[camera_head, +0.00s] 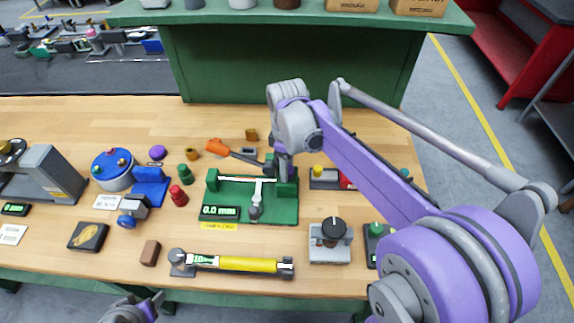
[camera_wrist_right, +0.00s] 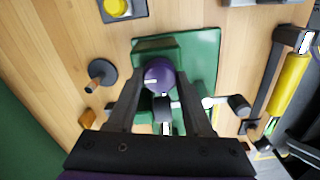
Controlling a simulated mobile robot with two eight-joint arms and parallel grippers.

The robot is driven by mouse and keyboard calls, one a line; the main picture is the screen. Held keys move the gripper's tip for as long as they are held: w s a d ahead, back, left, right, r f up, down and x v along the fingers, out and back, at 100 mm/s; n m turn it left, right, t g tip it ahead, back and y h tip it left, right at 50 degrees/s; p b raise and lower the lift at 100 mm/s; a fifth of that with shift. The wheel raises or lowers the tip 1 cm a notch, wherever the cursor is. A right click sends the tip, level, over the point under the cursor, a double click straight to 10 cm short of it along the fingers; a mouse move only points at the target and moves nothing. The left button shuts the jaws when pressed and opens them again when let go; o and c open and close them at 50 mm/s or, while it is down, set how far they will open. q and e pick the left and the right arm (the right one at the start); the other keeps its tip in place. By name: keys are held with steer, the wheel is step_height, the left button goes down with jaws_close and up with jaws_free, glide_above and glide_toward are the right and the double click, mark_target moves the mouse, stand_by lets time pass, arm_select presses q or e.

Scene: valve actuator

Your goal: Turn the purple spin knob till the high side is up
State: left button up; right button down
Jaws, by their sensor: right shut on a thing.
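The purple spin knob (camera_wrist_right: 158,75) shows in the right wrist view as a round purple cap with a small white mark, on the green fixture (camera_wrist_right: 207,62). My right gripper (camera_wrist_right: 159,82) is shut on it, with one dark finger on each side. In the head view my right gripper (camera_head: 284,170) reaches down to the right end of the green fixture (camera_head: 250,212) and hides the knob. A display on the fixture's front reads 0.0 mm. I cannot tell which side of the knob is high. My left gripper (camera_head: 148,305) is partly cut off at the bottom edge.
An orange-handled tool (camera_head: 232,152) lies behind the fixture. A yellow cylinder device (camera_head: 238,264) lies in front, and a grey box with a black dial (camera_head: 331,240) stands front right. A blue round device (camera_head: 112,170) stands left.

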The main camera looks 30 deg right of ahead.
steer(key=shift+m, duration=0.4)
steer(key=m, duration=0.3)
steer(key=shift+m, duration=0.3)
steer(key=m, duration=0.4)
steer(key=shift+b, duration=0.4)
steer(key=m, duration=0.5)
steer(key=shift+m, duration=2.2)
steer(key=shift+c, duration=1.5)
jaws_free()
